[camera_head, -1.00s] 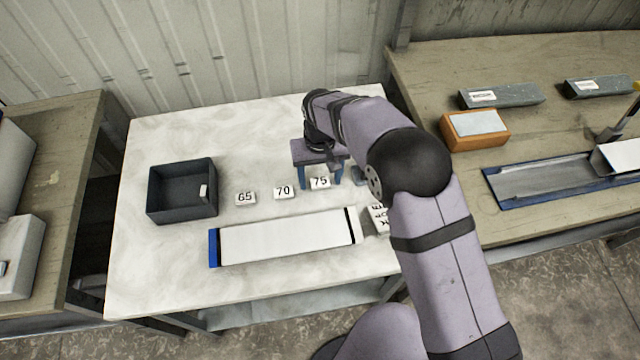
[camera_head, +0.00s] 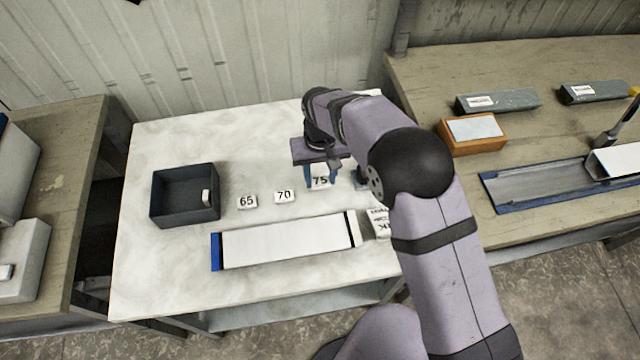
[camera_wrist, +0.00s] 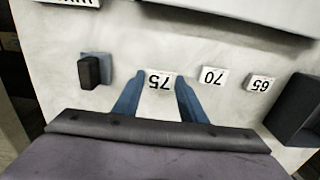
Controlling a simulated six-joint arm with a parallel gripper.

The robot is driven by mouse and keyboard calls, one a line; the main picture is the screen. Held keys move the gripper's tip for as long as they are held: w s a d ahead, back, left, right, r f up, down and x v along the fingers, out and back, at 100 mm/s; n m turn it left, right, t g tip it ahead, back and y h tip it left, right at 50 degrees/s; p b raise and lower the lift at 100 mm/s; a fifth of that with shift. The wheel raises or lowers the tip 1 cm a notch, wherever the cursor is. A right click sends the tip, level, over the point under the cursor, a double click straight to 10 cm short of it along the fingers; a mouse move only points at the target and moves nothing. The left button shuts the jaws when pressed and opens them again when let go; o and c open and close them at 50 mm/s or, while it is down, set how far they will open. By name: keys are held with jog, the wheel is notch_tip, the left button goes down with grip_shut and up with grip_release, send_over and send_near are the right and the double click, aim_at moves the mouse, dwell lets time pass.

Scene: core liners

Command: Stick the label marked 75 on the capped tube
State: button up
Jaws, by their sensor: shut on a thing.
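The label marked 75 (camera_head: 320,182) is a small white piece with black digits, between the blue fingers of my gripper (camera_head: 320,177). In the wrist view, the label (camera_wrist: 159,83) sits upside down between the fingertips (camera_wrist: 160,82), and my gripper is shut on it. I cannot tell whether it is clear of the table. The capped tube (camera_head: 285,242) is long and white, with a blue cap at its left end and a black band near its right end. It lies in front of the labels, apart from my gripper. Part of it shows in the wrist view (camera_wrist: 225,20).
Labels 70 (camera_head: 284,196) and 65 (camera_head: 247,202) lie left of my gripper. A dark open box (camera_head: 158,208) with a small white piece inside stands at the left. A printed white block (camera_head: 378,224) is beside the tube's right end. A small dark block (camera_wrist: 90,72) stands near my gripper.

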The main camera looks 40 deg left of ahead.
aim_at(320, 182)
jog(key=shift+r+p, duration=1.15)
jog(key=shift+r, duration=0.65)
jog(key=shift+s, duration=0.1)
